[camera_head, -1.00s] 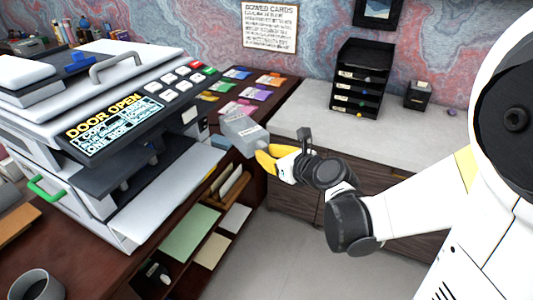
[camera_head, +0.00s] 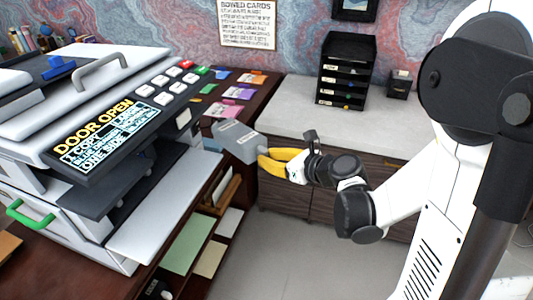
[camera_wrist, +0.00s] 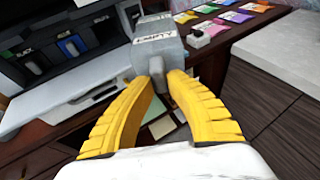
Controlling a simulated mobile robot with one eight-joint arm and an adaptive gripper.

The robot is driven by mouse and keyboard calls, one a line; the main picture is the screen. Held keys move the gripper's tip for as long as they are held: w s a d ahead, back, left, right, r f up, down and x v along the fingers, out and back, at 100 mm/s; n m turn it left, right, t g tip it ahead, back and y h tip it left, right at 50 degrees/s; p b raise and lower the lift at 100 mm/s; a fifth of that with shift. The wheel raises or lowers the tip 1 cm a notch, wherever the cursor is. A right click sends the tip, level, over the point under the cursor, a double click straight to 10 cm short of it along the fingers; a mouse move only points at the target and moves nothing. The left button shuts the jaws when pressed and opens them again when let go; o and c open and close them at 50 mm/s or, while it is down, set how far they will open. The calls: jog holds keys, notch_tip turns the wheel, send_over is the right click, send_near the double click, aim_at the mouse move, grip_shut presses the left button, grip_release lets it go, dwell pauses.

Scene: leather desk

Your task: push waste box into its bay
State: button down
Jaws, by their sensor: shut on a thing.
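The waste box looks like the grey box (camera_head: 235,138) with a label on top. My gripper (camera_head: 263,159) has yellow fingers shut on the narrow grey tab at the box's near end. In the wrist view my gripper (camera_wrist: 165,76) grips that tab, and the box (camera_wrist: 158,47) extends away from me. The copier (camera_head: 60,110) stands at left with its front door (camera_head: 165,205) folded down and a "DOOR OPEN" screen. The box is outside, by the door's right end. The wrist view shows the open interior (camera_wrist: 60,50) with black and blue parts. I cannot tell which opening is the bay.
Coloured card packs (camera_head: 235,93) lie on the dark desk behind the box. A small white-and-grey block (camera_wrist: 203,35) sits close right of the box. Shelves with paper (camera_head: 190,245) lie below. A black tray stack (camera_head: 345,70) stands on the pale counter. The floor between is clear.

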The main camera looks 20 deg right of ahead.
jog(key=s+n+g+y+p, duration=0.1)
jog(key=d+r+n+g+y, duration=0.1)
jog(key=n+y, duration=0.1)
jog(key=s+d+r+n+g+y+p, duration=0.1)
jog(key=n, duration=0.1)
jog(key=shift+s+g+y+p, duration=0.3)
jog(key=shift+s+g+y, duration=0.05)
jog(key=shift+g+y, duration=0.05)
jog(key=shift+f, duration=0.1)
jog(key=shift+w+a+f+b, duration=0.45)
jog(key=shift+a+f+b, duration=0.25)
jog(key=shift+b, duration=0.2)
jog(key=shift+w+a+f+b, duration=0.4)
jog(key=shift+a+f+b, duration=0.15)
jog(key=shift+f+b, duration=0.3)
jog(key=shift+f+b, duration=0.1)
jog(key=shift+b, duration=0.3)
jog(key=shift+w+a, duration=0.1)
jog(key=shift+a, duration=0.05)
